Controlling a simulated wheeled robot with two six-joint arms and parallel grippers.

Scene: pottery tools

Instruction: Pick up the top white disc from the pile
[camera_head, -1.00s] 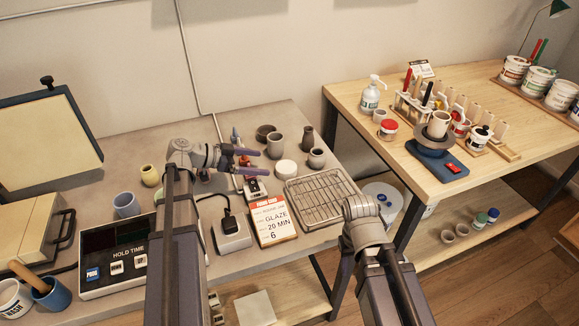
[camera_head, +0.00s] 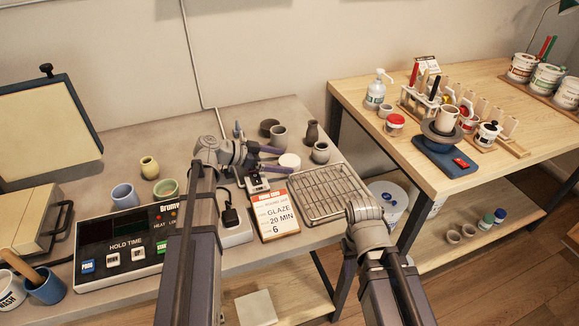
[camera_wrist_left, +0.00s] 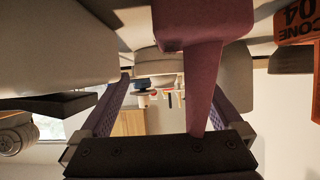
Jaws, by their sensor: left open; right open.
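In the left wrist view, which is upside down, a pale round stack (camera_wrist_left: 152,62) shows between the open fingers (camera_wrist_left: 172,85). A tapered purple piece (camera_wrist_left: 203,75) stands in front and partly hides it. I cannot tell whether the fingers touch a disc. My right gripper is out of view.
A wire rack (camera_head: 325,193) lies right of the pile.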

